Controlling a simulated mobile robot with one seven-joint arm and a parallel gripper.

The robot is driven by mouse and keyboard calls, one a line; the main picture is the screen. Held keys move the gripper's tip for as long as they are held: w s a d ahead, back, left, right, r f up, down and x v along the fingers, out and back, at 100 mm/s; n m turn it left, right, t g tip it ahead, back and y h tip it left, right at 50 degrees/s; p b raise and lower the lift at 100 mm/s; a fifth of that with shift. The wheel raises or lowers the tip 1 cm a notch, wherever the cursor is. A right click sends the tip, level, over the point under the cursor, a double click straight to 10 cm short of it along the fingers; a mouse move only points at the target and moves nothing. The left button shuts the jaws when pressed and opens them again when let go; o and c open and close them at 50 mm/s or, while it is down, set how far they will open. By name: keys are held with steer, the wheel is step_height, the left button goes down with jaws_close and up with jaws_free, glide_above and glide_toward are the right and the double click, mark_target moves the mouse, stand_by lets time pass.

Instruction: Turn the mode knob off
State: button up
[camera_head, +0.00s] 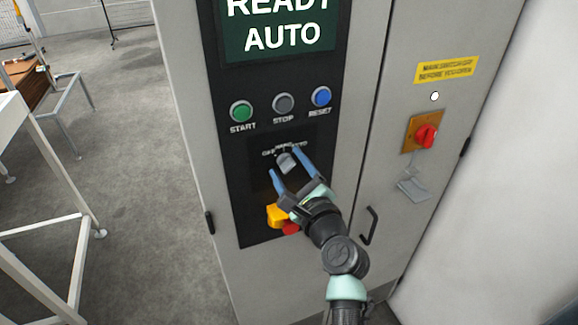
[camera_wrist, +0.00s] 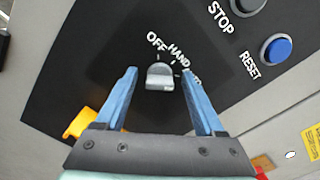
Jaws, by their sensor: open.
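The grey mode knob (camera_head: 286,163) sits on the black control panel (camera_head: 258,190) of the cabinet, below the push buttons. In the wrist view the knob (camera_wrist: 160,76) shows near the middle, with the words OFF and HAND and a partly hidden third label around its top. My gripper (camera_head: 284,161) is open in front of the panel. Its two blue fingers (camera_wrist: 163,77) stand on either side of the knob, with gaps between them and it. I cannot tell how deep the fingertips reach. The display (camera_head: 280,28) reads READY AUTO.
Green START (camera_head: 241,111), grey STOP (camera_head: 283,104) and blue RESET (camera_head: 321,97) buttons are above the knob. A yellow-and-red emergency stop (camera_head: 277,215) is below, partly behind my gripper. A red main switch (camera_head: 425,136) is on the right door, above a door handle (camera_head: 369,226).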

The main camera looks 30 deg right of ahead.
jaws_close()
stand_by(0.3)
steer(key=shift+f+n+b, duration=0.1)
steer(key=shift+n+b, duration=0.2)
steer(key=shift+n, duration=0.1)
steer(key=n+b, duration=0.2)
steer(key=n, duration=0.1)
steer(key=shift+f+n+b, duration=0.15)
steer(key=shift+n+b, duration=0.15)
steer(key=shift+b, duration=0.1)
steer(key=n+b, duration=0.4)
steer(key=n, duration=0.1)
steer(key=shift+a, duration=0.1)
steer(key=n+b, duration=0.5)
steer(key=shift+f+n, duration=0.15)
steer(key=shift+n, duration=0.25)
steer(key=shift+n+b, duration=1.75)
steer(key=shift+n, duration=0.55)
steer(key=shift+r, duration=0.2)
